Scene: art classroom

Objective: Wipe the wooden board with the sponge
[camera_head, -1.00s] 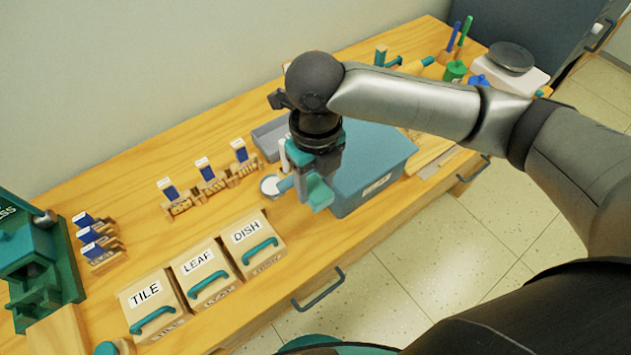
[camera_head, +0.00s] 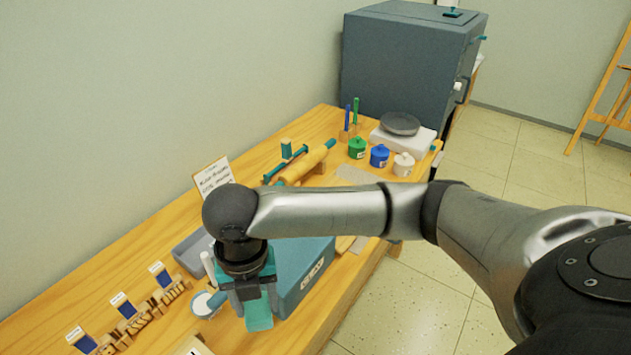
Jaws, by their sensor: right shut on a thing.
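My right gripper (camera_head: 254,304) points down at the front left of the teal-blue tub (camera_head: 312,278). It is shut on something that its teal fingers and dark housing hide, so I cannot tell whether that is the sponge. No sponge shows clearly elsewhere. A strip of pale wood (camera_head: 346,243) shows to the right of the tub, below my right forearm. It may be the wooden board, but the arm covers most of that area. My left gripper is not in view.
A small round dish (camera_head: 203,305) and a white upright cylinder (camera_head: 208,268) stand left of the gripper. A rolling pin (camera_head: 306,163), lidded pots (camera_head: 379,156) and a scale (camera_head: 402,134) are farther back. A large grey-blue cabinet (camera_head: 405,70) stands beyond the table.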

